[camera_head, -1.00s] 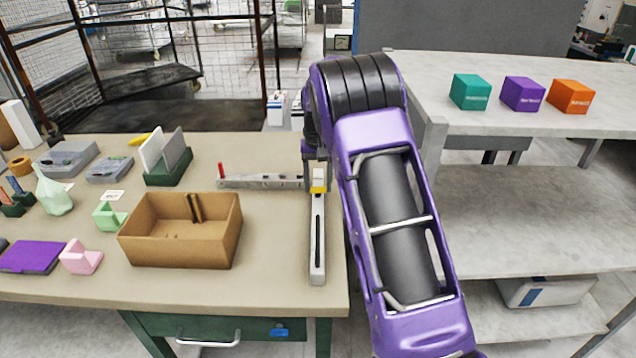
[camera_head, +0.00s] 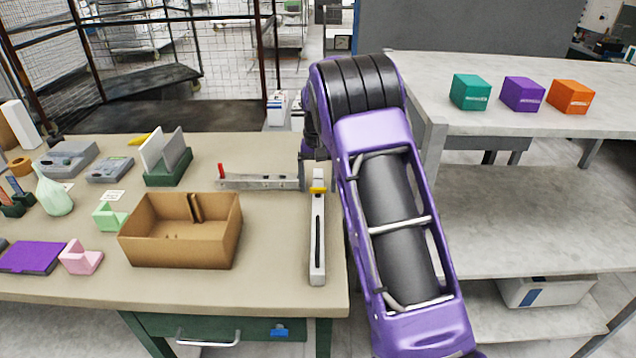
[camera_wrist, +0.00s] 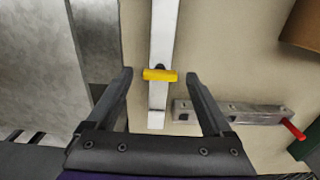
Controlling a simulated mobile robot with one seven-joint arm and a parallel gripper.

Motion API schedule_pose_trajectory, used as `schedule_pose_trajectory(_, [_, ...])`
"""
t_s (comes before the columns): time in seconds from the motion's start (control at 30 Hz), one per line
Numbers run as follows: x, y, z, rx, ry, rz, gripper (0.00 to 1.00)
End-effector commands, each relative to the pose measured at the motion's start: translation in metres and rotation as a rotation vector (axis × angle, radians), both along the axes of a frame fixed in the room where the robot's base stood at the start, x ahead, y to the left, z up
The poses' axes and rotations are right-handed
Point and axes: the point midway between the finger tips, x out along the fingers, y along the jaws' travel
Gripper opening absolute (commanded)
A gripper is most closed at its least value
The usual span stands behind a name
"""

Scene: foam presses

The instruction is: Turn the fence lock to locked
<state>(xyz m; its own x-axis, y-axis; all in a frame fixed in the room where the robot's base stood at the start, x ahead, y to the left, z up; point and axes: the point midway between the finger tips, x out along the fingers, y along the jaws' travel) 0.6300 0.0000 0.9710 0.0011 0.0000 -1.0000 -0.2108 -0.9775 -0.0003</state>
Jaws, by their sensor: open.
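The yellow lever (camera_head: 318,188), which I take as the fence lock, sits on a pale slotted rail (camera_head: 317,240) near the rail's far end. In the wrist view the yellow lever (camera_wrist: 160,75) lies crosswise over the rail. My gripper (camera_wrist: 159,76) is open, with one fingertip on each side of the lever and gaps to both lever ends. I cannot tell its height above the lever. In the head view my arm hides most of the gripper.
A grey metal bar with a red-tipped handle (camera_head: 221,170) lies beside the rail's far end. An open cardboard box (camera_head: 180,245) stands left of the rail. A pale shelf unit (camera_head: 530,190) stands to the right. Bench surface between box and rail is clear.

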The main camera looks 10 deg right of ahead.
Motion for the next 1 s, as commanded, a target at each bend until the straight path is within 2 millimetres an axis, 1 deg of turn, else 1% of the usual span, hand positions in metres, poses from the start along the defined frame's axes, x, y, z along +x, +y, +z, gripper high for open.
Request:
schedule_pose_trajectory(0.13, [0.000,0.000,0.001,0.000,0.000,0.001,0.85])
schedule_pose_trajectory(0.27, [0.000,0.000,0.013,0.000,-0.001,0.001,0.85])
schedule_pose_trajectory(0.37, [0.001,0.000,0.033,0.000,-0.004,0.001,0.85])
schedule_pose_trajectory(0.7, [0.001,0.000,0.116,0.001,-0.005,0.000,0.85])
schedule_pose_trajectory(0.8, [0.001,0.000,0.137,0.000,-0.004,0.000,0.85])
schedule_pose_trajectory(0.9, [0.001,0.000,0.154,-0.001,-0.003,0.000,0.85])
schedule_pose_trajectory(1.0, [0.000,0.000,0.165,0.000,-0.001,0.000,0.85])
